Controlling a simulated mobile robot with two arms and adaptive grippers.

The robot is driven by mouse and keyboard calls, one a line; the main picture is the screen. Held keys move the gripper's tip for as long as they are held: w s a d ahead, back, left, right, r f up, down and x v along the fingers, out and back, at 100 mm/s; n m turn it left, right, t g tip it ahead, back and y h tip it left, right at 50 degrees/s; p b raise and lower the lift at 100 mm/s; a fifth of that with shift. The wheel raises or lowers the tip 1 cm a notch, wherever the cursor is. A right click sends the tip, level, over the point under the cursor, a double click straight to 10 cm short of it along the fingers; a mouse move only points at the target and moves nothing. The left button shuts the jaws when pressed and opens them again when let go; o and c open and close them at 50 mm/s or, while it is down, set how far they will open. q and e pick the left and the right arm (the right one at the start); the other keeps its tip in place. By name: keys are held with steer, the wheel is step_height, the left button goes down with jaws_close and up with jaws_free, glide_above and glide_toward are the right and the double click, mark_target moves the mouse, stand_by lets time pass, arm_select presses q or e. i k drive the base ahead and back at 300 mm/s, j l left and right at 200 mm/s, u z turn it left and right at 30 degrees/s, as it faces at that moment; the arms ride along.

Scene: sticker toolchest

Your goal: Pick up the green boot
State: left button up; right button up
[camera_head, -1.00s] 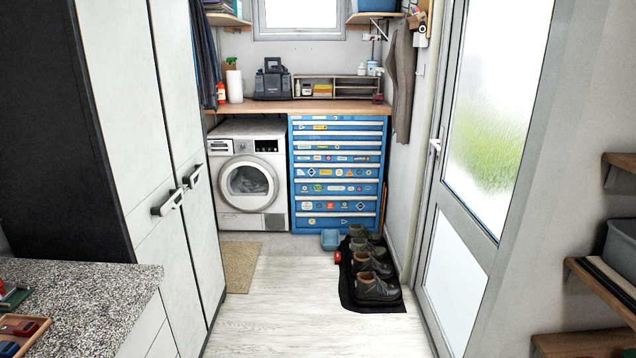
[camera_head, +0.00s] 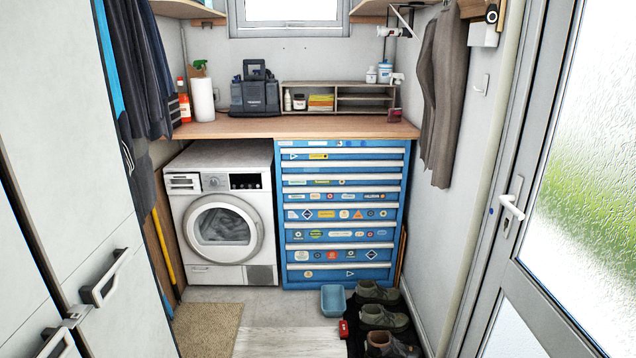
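Several boots stand in a row on a dark mat (camera_head: 357,340) along the right wall, in front of the blue tool chest. The farthest is a greenish boot (camera_head: 376,293). Nearer to me is another greenish boot (camera_head: 384,318). Nearest is a brown boot (camera_head: 388,345), cut off by the bottom edge. Neither of my grippers shows in the head view.
A blue tool chest (camera_head: 340,214) and a washing machine (camera_head: 222,220) stand under the wooden counter (camera_head: 300,127). A blue bin (camera_head: 333,299) and a small red object (camera_head: 343,328) lie beside the mat. A door (camera_head: 510,210) is on the right, cabinets (camera_head: 70,190) on the left.

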mark_target(372, 317)
steer(key=i+z, duration=0.15)
steer(key=i, duration=0.25)
steer(key=i+j+z, duration=0.15)
steer(key=i, duration=0.3)
steer(key=i+j+z, duration=0.15)
steer(key=i, duration=0.25)
steer(key=i+j+z, duration=0.15)
steer(key=i, duration=0.25)
